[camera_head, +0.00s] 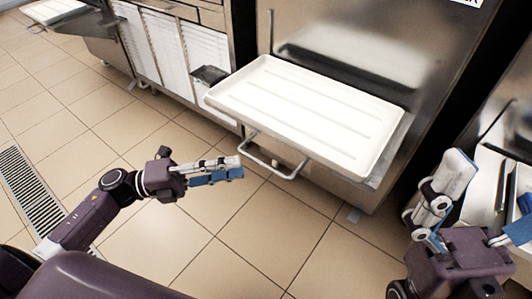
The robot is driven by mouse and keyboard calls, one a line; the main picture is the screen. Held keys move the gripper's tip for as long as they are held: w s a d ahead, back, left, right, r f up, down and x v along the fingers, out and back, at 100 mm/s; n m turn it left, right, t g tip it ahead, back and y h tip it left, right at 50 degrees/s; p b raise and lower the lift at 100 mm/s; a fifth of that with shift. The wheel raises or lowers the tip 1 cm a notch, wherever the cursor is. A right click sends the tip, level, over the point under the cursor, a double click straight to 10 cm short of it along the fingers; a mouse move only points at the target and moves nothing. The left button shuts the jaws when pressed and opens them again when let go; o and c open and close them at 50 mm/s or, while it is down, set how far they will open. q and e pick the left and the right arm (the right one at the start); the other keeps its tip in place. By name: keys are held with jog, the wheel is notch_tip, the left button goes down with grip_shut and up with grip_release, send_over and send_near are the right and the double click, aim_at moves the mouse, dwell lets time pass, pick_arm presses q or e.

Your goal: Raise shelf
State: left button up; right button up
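A metal shelf (399,150) juts out from the front of a steel freezer and looks level. A white ribbed tray (310,112) lies on it and covers most of it. A bent metal handle bar (270,170) hangs below the shelf's front edge. My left gripper (240,168) is just left of the handle, pointing toward it and apart from it. Its fingers are seen from the side and nearly overlap, so its opening is unclear. My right gripper (488,200) is at the lower right, fingers spread and empty, away from the shelf.
The steel freezer (350,35) stands behind the shelf. White-fronted cabinets (170,50) and another white tray (55,10) are at the upper left. A steel counter (495,175) is close to my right gripper. The tiled floor (240,240) in front is clear, with a drain grate (30,190) at left.

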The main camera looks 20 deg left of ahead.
aim_at(261, 162)
pick_arm(q)
jog(key=b+x, duration=0.1)
jog(key=x, duration=0.6)
jog(key=shift+d+r, duration=0.1)
grip_shut()
